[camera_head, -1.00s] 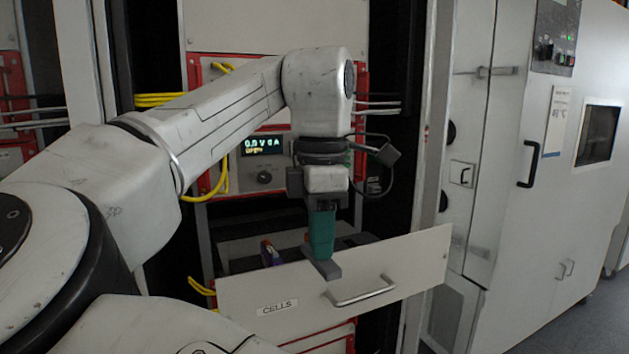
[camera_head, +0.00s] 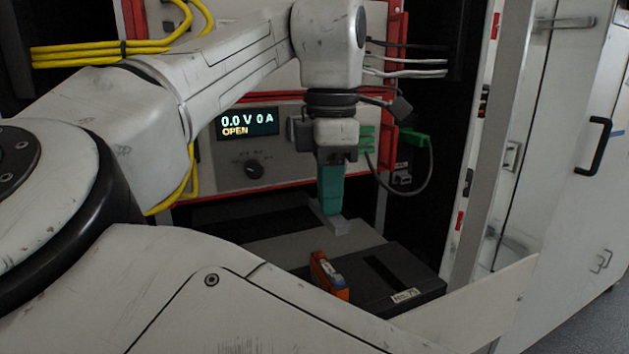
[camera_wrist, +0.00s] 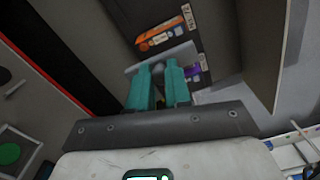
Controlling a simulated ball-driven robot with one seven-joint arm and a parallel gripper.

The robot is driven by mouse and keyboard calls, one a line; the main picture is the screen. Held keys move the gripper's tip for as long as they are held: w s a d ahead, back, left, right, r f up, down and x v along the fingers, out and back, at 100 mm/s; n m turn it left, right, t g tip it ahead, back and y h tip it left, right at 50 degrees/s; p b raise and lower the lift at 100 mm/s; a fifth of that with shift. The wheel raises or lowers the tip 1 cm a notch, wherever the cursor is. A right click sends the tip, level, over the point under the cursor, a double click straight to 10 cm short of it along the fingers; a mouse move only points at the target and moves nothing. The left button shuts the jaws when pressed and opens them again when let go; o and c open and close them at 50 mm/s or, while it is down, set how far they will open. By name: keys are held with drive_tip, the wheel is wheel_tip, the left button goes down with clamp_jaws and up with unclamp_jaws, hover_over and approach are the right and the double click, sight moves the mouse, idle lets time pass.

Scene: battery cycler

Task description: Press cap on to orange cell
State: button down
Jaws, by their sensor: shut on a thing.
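My gripper (camera_head: 330,208), with teal fingers, is shut on a flat grey cap (camera_head: 329,224), which hangs below the fingertips. In the wrist view the cap (camera_wrist: 160,60) shows as a pale grey bar just beyond the fingers. The orange cell (camera_head: 327,275) stands in the open drawer, with a pale patch on its top. In the head view, the cap is above and behind the cell, apart from it. The orange cell also shows in the wrist view (camera_wrist: 150,45), beyond the cap. The cap's underside is hidden.
A black slotted holder (camera_head: 400,284) with a small label lies right of the cell. The drawer front (camera_head: 490,300) is a pale panel at lower right. A purple thing (camera_wrist: 192,73) shows in the wrist view. The cycler display (camera_head: 248,123) reads "0.0 V 0 A OPEN".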

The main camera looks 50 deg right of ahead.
drive_tip(key=shift+f+b, duration=2.5)
drive_tip(key=shift+f, duration=0.1)
drive_tip(key=shift+f+b, duration=0.3)
drive_tip(key=shift+f, duration=0.75)
drive_tip(key=shift+s+r+p, duration=0.1)
drive_tip(key=shift+p, duration=0.3)
drive_tip(key=shift+p, duration=0.55)
drive_tip(key=shift+f, duration=0.65)
drive_tip(key=c, duration=0.5)
unclamp_jaws()
